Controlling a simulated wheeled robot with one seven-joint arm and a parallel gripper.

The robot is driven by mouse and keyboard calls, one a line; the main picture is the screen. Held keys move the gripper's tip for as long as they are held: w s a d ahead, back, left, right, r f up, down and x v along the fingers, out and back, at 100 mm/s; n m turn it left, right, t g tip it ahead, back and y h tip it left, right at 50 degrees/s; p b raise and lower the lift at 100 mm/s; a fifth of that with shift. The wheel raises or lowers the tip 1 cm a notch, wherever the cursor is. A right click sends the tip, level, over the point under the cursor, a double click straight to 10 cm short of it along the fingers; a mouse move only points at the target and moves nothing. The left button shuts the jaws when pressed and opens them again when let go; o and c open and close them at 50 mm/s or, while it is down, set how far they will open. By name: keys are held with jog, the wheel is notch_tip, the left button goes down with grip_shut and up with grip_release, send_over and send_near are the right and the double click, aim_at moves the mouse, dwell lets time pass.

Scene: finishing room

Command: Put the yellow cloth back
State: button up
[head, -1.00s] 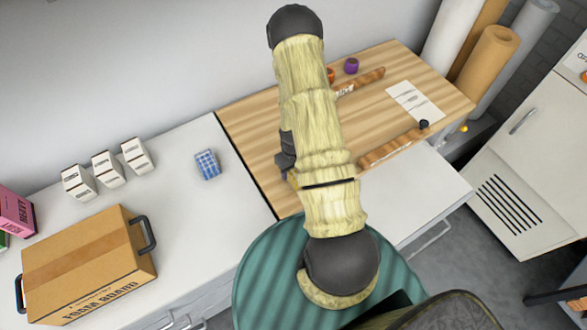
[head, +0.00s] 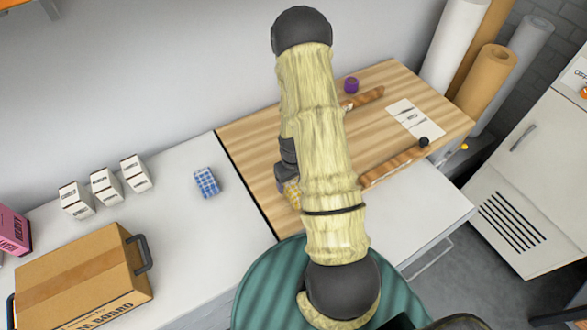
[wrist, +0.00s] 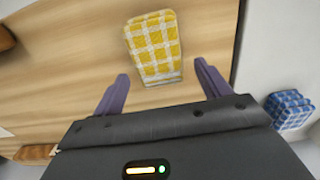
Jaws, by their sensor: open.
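The yellow cloth (wrist: 153,42) is a folded yellow-and-white checked pad on the wooden board (wrist: 65,50). In the head view a corner of the yellow cloth (head: 293,194) shows beside my arm, which hides the rest. My gripper (wrist: 162,74) is open and empty, with purple fingers spread wider than the cloth. In the wrist view the cloth lies ahead of the fingers, its near end between the fingertips. Whether the fingers are down at its height I cannot tell.
A blue checked cloth (head: 206,182) lies on the white counter (head: 180,225) left of the board. Three small white boxes (head: 106,187) and a cardboard box (head: 85,277) stand farther left. A purple item (head: 351,85) and wooden strips are on the board.

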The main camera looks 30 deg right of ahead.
notch_tip(320, 180, up, 8)
jog(key=shift+s+f+b, duration=0.1)
jog(key=shift+f+b, duration=0.15)
jog(key=shift+b, duration=0.35)
jog(key=shift+r, duration=0.1)
notch_tip(320, 180, up, 9)
jog(key=t, duration=0.1)
send_over(293, 185)
jog(key=s+a, duration=0.2)
jog(key=a, duration=0.4)
jog(key=s+a+r+t, duration=0.1)
jog(key=s+a+r, duration=0.4)
jog(key=r, duration=0.3)
jog(key=shift+s+a+t, duration=0.25)
jog(key=shift+s+t, duration=0.05)
jog(key=shift+s, duration=0.15)
